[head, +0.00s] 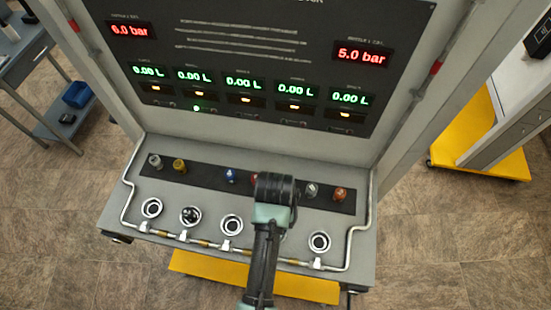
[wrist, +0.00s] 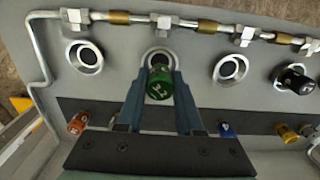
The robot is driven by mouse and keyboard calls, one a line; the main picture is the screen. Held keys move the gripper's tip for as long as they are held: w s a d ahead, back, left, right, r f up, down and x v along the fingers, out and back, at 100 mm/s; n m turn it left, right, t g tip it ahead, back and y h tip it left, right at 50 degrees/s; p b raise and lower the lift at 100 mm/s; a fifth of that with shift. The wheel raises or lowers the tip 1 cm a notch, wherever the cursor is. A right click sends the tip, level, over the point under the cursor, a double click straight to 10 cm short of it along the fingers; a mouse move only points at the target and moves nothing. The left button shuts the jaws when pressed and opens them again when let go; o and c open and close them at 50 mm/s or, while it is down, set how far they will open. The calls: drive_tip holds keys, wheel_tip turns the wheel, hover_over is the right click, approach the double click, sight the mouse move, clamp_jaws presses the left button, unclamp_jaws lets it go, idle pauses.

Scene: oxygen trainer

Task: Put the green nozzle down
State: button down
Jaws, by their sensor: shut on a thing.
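The green nozzle (wrist: 160,84), marked 3.2, sits between the two fingers of my gripper (wrist: 159,77) in the wrist view. The gripper is shut on it. The nozzle appears near a round port (wrist: 160,57) and the dark strip (wrist: 257,122); its height above the panel is hard to judge. In the head view my wrist covers the gripper, the green nozzle and that port. The dark strip also shows in the head view (head: 206,172).
Orange (head: 340,194), grey (head: 311,190), blue (head: 230,175) and yellow (head: 179,165) nozzles stand on the strip, with red partly hidden. A black nozzle (head: 190,215) sits in one port. Pipes (head: 290,263) run along the front. The display board (head: 250,60) rises behind.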

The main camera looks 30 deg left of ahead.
drive_tip(key=shift+f, duration=0.9)
drive_tip(key=shift+f, duration=0.1)
drive_tip(key=shift+f, duration=0.5)
drive_tip(key=c, duration=0.5)
unclamp_jaws()
drive_tip(key=shift+c, duration=0.2)
wheel_tip(320, 180, up, 12)
drive_tip(key=shift+r+p, duration=0.45)
drive_tip(key=shift+r, duration=0.2)
